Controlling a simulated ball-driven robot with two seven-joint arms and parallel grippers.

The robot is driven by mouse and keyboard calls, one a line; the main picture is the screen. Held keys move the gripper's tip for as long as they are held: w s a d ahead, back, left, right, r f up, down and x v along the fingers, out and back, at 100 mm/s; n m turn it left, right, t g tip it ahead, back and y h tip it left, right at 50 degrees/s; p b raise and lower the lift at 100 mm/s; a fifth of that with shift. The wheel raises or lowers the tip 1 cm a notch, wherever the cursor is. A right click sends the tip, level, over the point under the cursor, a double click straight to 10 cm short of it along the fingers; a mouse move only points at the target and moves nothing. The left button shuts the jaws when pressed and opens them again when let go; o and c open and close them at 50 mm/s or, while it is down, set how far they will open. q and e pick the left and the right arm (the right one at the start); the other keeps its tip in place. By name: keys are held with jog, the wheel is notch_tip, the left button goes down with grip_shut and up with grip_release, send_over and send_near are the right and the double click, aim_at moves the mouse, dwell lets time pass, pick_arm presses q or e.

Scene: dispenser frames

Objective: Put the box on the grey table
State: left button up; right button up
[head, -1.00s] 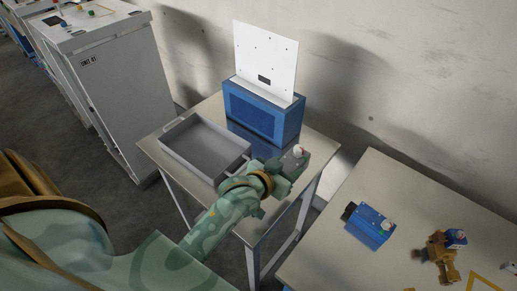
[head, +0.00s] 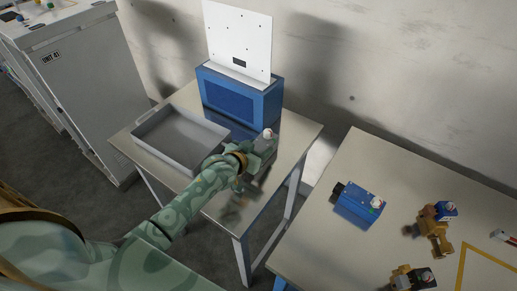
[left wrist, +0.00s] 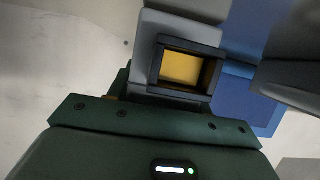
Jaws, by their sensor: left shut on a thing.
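My left gripper (head: 262,152) is over the right part of the metal-topped table (head: 297,128), in front of the blue dispenser. It is shut on a small box, mostly hidden by the gripper in the head view; a white knob with some red (head: 268,134) shows at its top. In the left wrist view a dark square frame with a yellow face (left wrist: 183,68) shows between grey and dark parts; I cannot tell which of these belong to the box. Whether the box touches the tabletop is unclear. My right gripper is not in view.
A blue dispenser (head: 238,100) with a white upright panel (head: 237,45) stands at the table's back. A grey tray (head: 178,138) lies left of my gripper. Another table (head: 310,235) at right carries a blue box (head: 360,204) and several small parts. White cabinets stand at left.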

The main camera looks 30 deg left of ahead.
pick_arm(q)
jog(key=o, duration=1.2)
jog(key=shift+f, duration=0.1)
jog(key=shift+s+r, duration=0.3)
jog(key=shift+s, duration=0.1)
jog(key=p+v, duration=0.3)
jog(key=v, duration=0.8)
jog(key=shift+s+f, duration=0.1)
jog(key=shift+s, duration=0.05)
